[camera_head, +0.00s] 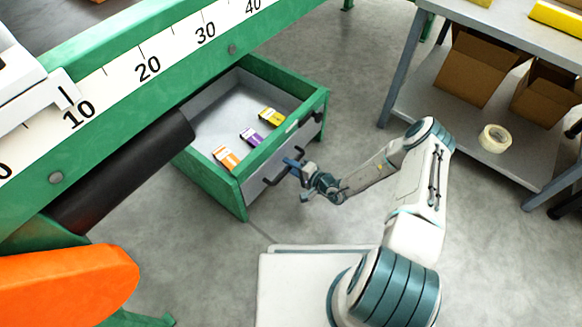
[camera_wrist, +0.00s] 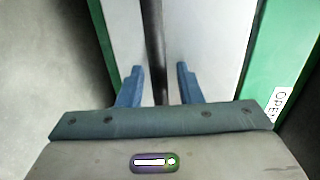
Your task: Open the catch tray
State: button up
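The catch tray (camera_head: 205,181) is a green-framed drawer with a grey inside, standing well out from under the green machine in the head view. Its grey front carries a dark bar handle (camera_head: 271,181). Three small cartons, orange (camera_head: 226,158), purple (camera_head: 251,137) and yellow (camera_head: 271,117), lie in it. My gripper (camera_head: 297,176) is at the tray's front, by the handle. In the wrist view, my gripper's blue fingers (camera_wrist: 161,72) stand apart on either side of the dark handle bar (camera_wrist: 154,45), with visible gaps. The gripper looks open.
The green machine rail with a number scale (camera_head: 150,65) and a dark roller (camera_head: 125,170) lie above left. An orange guard (camera_head: 65,285) is at lower left. A shelf table (camera_head: 420,95) with cardboard boxes (camera_head: 475,65) and a tape roll (camera_head: 494,138) stands right. Floor before the tray is clear.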

grip_shut()
jog(key=shift+s, duration=0.1)
